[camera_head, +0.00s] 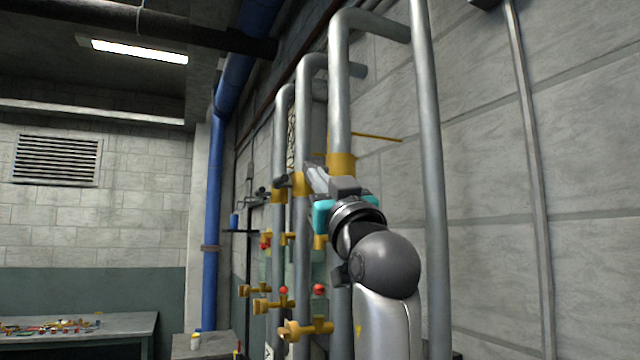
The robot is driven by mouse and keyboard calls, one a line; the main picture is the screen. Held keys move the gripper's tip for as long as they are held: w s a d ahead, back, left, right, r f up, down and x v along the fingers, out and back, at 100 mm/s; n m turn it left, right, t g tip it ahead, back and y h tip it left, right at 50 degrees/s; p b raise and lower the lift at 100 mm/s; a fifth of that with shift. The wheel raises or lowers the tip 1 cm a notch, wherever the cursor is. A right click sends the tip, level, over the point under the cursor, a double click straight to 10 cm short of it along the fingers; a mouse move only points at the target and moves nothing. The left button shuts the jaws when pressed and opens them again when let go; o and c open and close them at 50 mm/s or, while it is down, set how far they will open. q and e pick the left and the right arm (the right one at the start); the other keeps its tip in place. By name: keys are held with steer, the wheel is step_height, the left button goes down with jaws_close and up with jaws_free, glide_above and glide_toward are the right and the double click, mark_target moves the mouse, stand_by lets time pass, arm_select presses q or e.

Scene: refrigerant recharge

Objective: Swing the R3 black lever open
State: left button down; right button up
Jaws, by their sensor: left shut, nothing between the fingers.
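My left gripper (312,172) is shut and empty, raised in front of the grey vertical pipes. Its fingers point up and away, beside the yellow collars on the middle pipe (303,240) and the nearest pipe (340,100). A small dark piece (281,181), possibly a black lever, shows just left of the fingertips at the far pipe's yellow fitting (279,196). I cannot tell whether it touches the gripper. No R3 marking is readable, and my wrist hides part of the fittings. My right gripper is not in view.
Yellow valves with red knobs (319,289) stick out lower on the pipes. A thin yellow bar (378,138) shows behind the nearest pipe. A blue pipe (213,200) stands left. A table (120,340) with small parts is at lower left. The block wall is close on the right.

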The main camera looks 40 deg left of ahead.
arm_select(q)
steer(key=shift+w+a+f+t+y+b, duration=0.15)
steer(key=shift+f+y+b, duration=0.2)
steer(key=shift+b, duration=0.5)
steer(key=shift+s+a+f+t+y+b, duration=0.15)
steer(key=shift+f+b, duration=0.25)
steer(key=shift+b, duration=0.45)
steer(key=shift+t+y, duration=0.4)
steer(key=shift+y, duration=0.3)
steer(key=w+a+f+b, duration=0.1)
steer(key=a+b, duration=0.1)
steer(key=b, duration=0.1)
steer(key=w+a+f+b, duration=0.1)
steer(key=a+f+b, duration=0.1)
steer(key=b, duration=0.1)
steer(key=shift+w+f, duration=0.15)
steer(key=shift+f, duration=0.1)
steer(key=shift+a+f, duration=0.1)
